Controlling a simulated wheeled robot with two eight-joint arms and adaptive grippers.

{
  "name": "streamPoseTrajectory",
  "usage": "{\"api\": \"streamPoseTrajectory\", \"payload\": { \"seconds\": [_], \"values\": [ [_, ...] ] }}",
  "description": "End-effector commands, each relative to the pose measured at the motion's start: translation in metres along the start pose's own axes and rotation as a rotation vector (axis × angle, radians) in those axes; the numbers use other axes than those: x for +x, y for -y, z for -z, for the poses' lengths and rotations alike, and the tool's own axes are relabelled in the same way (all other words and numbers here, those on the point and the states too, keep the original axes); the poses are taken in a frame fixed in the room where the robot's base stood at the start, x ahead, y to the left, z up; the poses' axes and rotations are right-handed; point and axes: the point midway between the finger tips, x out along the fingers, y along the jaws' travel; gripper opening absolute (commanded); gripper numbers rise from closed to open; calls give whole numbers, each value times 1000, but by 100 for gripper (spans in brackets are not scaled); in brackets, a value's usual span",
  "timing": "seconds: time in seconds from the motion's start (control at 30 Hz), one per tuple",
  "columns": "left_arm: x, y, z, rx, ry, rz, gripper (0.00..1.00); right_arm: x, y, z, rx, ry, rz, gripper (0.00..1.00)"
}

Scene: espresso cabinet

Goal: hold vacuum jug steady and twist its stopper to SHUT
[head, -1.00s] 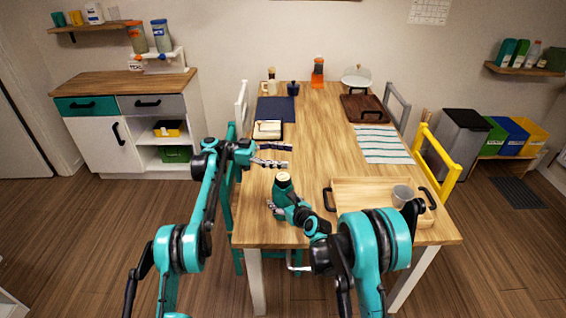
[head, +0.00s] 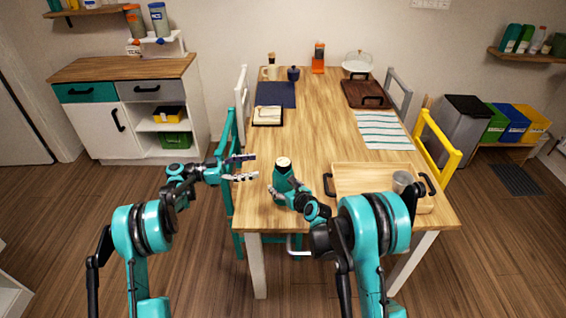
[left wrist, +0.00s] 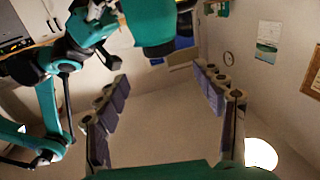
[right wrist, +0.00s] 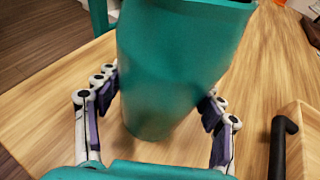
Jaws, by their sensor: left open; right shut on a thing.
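The vacuum jug (head: 284,180) is a teal bottle standing upright near the front left edge of the wooden table, with a pale round stopper (head: 283,162) on top. The stopper's setting is too small to read. My right gripper (head: 278,193) is shut around the jug's body. In the right wrist view the teal body (right wrist: 170,70) stands between its fingers; the stopper is out of that view. My left gripper (head: 246,168) is open and empty, left of the jug at about stopper height in the head view. Its spread fingers (left wrist: 163,110) show in the left wrist view.
A wooden tray (head: 350,180) with black handles stands right of the jug and holds a grey cup (head: 402,180). A teal chair (head: 229,150) is at the table's left edge, beside my left gripper. The table's middle (head: 320,120) is clear.

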Motion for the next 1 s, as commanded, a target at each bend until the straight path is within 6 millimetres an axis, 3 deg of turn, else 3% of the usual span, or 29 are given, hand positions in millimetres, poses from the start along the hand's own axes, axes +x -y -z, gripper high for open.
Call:
{"api": "streamPoseTrajectory", "payload": {
  "seconds": [0.5,0.7,1.0],
  "values": [
    [96,-1,0,0,0,-3,68,0,0,0,0,0,0,10],
    [112,0,0,0,0,-2,68,0,0,0,0,0,0,10],
    [113,0,0,0,0,-2,66,0,0,0,0,0,0,10]
  ]
}}
